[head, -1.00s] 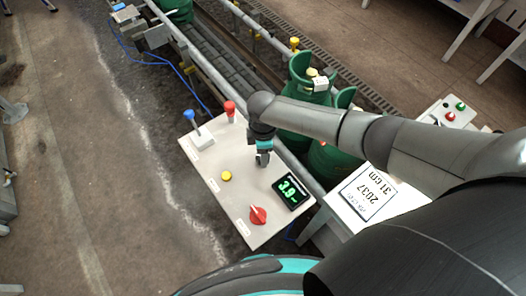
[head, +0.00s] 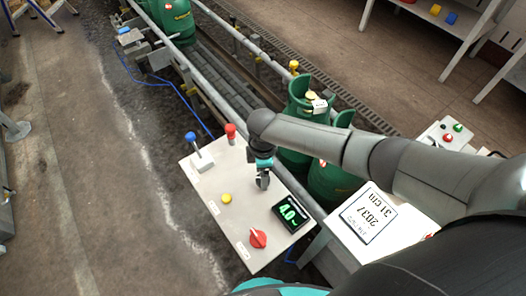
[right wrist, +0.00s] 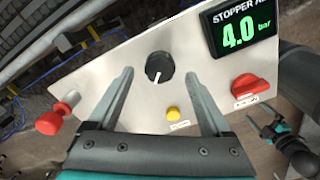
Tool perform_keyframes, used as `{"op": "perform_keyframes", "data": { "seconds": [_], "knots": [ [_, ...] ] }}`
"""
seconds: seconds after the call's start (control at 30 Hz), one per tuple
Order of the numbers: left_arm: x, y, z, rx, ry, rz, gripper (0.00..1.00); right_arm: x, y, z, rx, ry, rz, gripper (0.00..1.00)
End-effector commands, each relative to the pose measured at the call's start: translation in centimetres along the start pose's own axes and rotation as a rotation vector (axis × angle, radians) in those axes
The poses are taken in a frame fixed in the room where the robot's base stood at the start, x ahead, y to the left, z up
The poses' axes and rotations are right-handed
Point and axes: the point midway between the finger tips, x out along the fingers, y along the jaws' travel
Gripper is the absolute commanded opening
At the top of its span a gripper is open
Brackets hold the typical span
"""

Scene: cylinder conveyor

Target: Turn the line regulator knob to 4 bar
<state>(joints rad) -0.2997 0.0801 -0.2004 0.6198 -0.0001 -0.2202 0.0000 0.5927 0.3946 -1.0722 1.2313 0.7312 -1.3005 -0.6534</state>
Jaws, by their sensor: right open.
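The control panel (head: 222,178) is a pale tilted plate beside the conveyor. Its black knob (right wrist: 159,67) with a white pointer line shows in the right wrist view; in the head view my gripper hides it. My right gripper (head: 262,184) is over the panel. In the right wrist view the right gripper (right wrist: 163,82) is open, its fingers on either side of the black knob with gaps visible. The display (head: 290,213) reads 4.0; in the right wrist view the display (right wrist: 240,32) reads 4.0 bar.
The panel also bears a red rotary switch (head: 258,238), a yellow button (head: 226,198), a blue-topped lever (head: 198,150) and a red knob (head: 231,130). Green gas cylinders (head: 306,105) stand on the conveyor behind my right arm. Bare floor lies left of the panel.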

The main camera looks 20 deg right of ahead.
Motion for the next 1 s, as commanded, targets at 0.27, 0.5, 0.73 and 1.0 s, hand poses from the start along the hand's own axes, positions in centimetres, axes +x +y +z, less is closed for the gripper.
{"op": "perform_keyframes", "data": {
  "seconds": [0.27, 0.5, 0.73, 1.0],
  "knots": [
    [-1.6, 0.0, -0.2, 0.000, 0.000, 0.000, 1.00, -6.2, 0.1, 0.0, -0.003, 0.002, 0.004, 0.83],
    [-2.3, 0.0, -0.2, 0.000, 0.000, 0.000, 1.00, -10.8, 0.1, 0.0, -0.001, 0.001, 0.003, 0.83],
    [-2.5, 0.0, -0.2, -0.001, 0.000, 0.000, 1.00, -12.7, 0.0, 0.0, -0.001, 0.001, 0.000, 0.83],
    [-2.5, 0.0, -0.2, -0.001, 0.000, 0.000, 1.00, -12.9, 0.0, 0.0, 0.000, 0.000, 0.000, 0.83]
  ]
}}
